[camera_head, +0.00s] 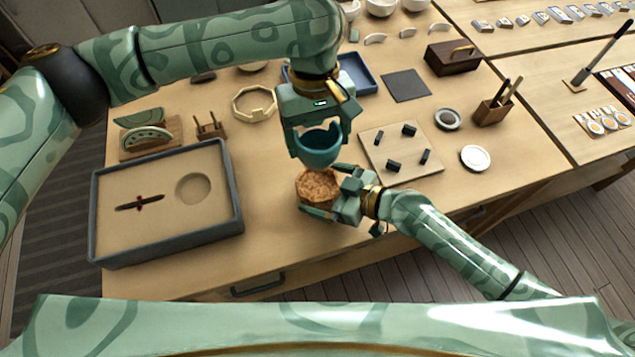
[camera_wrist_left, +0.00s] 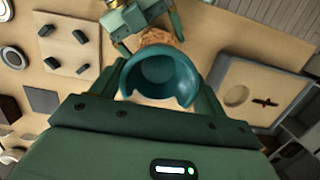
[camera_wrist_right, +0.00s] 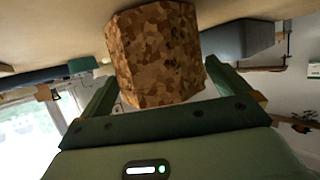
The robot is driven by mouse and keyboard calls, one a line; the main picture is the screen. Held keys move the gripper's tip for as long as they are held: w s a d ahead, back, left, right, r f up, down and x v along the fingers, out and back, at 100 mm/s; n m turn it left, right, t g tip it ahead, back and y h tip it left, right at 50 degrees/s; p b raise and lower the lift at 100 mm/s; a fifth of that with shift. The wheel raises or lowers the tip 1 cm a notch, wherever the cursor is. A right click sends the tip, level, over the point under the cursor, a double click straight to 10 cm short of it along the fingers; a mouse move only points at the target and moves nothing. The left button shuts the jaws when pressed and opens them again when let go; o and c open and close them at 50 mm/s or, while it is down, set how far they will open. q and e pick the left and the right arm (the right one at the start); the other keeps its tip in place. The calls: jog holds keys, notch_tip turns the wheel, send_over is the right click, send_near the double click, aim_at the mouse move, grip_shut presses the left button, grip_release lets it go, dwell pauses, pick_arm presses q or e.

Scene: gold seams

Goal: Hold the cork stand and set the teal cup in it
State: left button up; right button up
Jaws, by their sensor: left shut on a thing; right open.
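The teal cup (camera_head: 319,149) hangs in my left gripper (camera_head: 320,140), which is shut on it above the table; a piece of its rim is broken out. The cup also shows in the left wrist view (camera_wrist_left: 160,78). The cork stand (camera_head: 317,186) stands on the table just below the cup in the head view, apart from it. In the right wrist view the cork stand (camera_wrist_right: 155,50) sits between the fingers of my right gripper (camera_head: 330,192). That gripper is open around the stand, and I cannot tell whether the fingers touch it.
A grey-edged tray (camera_head: 235,200) with sand and a dark shard lies to the left. A wooden board (camera_head: 390,170) with several dark pegs is to the right, near a white dish (camera_head: 475,158). A gold-toned ring (camera_head: 240,110) and a blue tray (camera_head: 368,78) lie behind.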

jog(key=shift+x, duration=0.95)
jog(key=c, duration=0.9)
